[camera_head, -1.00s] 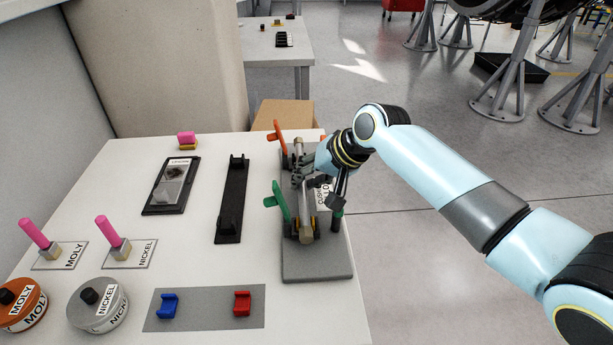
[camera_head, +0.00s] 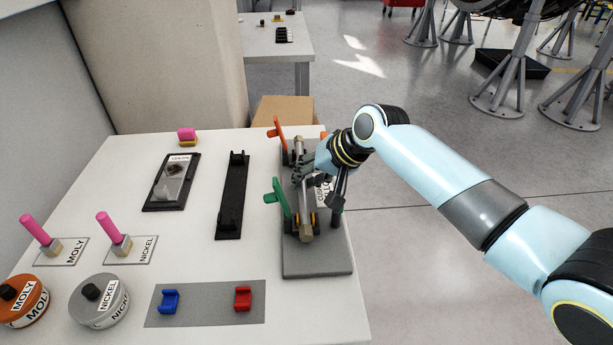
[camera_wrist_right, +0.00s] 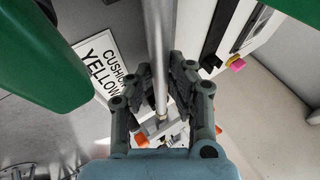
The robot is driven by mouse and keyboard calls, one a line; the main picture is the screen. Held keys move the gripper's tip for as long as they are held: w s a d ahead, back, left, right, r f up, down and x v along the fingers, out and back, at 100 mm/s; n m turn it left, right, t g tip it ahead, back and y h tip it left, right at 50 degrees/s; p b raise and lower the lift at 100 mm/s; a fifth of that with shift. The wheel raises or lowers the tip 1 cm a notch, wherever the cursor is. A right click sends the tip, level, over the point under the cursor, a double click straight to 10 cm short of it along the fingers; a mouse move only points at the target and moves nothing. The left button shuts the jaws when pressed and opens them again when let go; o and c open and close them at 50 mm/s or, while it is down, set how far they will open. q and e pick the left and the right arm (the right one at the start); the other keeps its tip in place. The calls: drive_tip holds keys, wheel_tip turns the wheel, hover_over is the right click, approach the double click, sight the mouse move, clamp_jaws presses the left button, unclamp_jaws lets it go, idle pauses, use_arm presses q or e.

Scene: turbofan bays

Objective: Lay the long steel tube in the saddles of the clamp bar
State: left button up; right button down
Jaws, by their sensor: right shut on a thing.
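The long steel tube (camera_head: 304,205) runs lengthwise over the clamp bar (camera_head: 318,264), a grey plate with a green lever (camera_head: 277,197) and an orange lever (camera_head: 279,134). Its near end lies at the near saddle with yellow pads; I cannot tell whether it rests in it or is just above. My right gripper (camera_head: 306,169) is shut on the tube toward its far half. In the right wrist view the tube (camera_wrist_right: 157,40) passes between the two dark fingers (camera_wrist_right: 162,78). The fingers and wrist partly hide the far saddle. My left gripper is out of view.
A black rack (camera_head: 232,195) with two uprights and a black tray (camera_head: 172,185) stand to the left. A grey mat (camera_head: 205,312) with a blue holder (camera_head: 169,301) and a red holder (camera_head: 243,297) lies in front. Labelled round tins are at front left.

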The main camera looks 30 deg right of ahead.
drive_tip(key=shift+f, duration=0.1)
drive_tip(key=c, duration=0.7)
unclamp_jaws()
drive_tip(key=shift+c, duration=0.2)
wheel_tip(320, 180, up, 7)
drive_tip(key=p, duration=0.8)
